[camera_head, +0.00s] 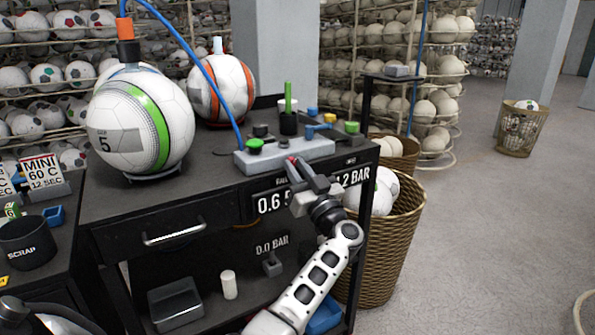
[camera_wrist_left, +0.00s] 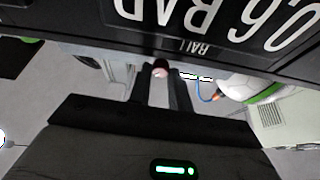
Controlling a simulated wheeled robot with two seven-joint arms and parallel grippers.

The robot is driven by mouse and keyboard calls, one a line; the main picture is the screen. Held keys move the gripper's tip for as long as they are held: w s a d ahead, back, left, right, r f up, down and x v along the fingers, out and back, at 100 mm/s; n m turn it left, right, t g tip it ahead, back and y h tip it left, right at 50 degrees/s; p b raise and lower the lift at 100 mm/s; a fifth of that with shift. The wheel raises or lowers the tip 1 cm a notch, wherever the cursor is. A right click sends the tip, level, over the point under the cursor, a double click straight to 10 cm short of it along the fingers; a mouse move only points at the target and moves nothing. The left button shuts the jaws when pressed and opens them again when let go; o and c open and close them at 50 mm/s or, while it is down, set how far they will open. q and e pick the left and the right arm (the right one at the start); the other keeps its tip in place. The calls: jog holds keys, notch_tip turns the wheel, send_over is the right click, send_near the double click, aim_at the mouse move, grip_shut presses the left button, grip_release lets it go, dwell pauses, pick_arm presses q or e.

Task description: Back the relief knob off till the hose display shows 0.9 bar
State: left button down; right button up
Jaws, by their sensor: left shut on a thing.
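My left gripper (camera_head: 294,168) reaches the front of the grey valve block (camera_head: 300,153) on the bench. Its jaws are shut on a small red knob (camera_head: 291,159), taken to be the relief knob, which is mostly hidden by the fingers. In the left wrist view the reddish knob (camera_wrist_left: 160,71) shows between the two dark fingertips (camera_wrist_left: 164,82). The ball display (camera_head: 272,203) reads 0.6 bar; it also shows upside down in the wrist view (camera_wrist_left: 190,14). The right-hand display (camera_head: 356,176) is partly covered by my gripper; only "2 BAR" is clear. My right gripper is not in view.
A ball with a green stripe (camera_head: 140,122) sits on the bench with a blue hose (camera_head: 205,75) on it. A ball with orange stripes (camera_head: 221,90) stands behind.

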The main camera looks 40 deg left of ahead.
pick_arm(q)
jog(key=n+g+b, duration=0.1)
jog(key=n+g, duration=0.1)
jog(key=n, duration=0.1)
jog(key=shift+w+d+f+n+y+b, duration=0.1)
jog(key=shift+f+n+y+b, duration=0.2)
jog(key=shift+y+b, duration=0.1)
jog(key=shift+r+n+g, duration=0.2)
jog(key=shift+n+g, duration=0.3)
jog(key=shift+n, duration=0.5)
jog(key=c, duration=1.3)
grip_release()
jog(key=b+v, duration=0.2)
jog(key=v, duration=1.4)
jog(key=shift+f, duration=0.1)
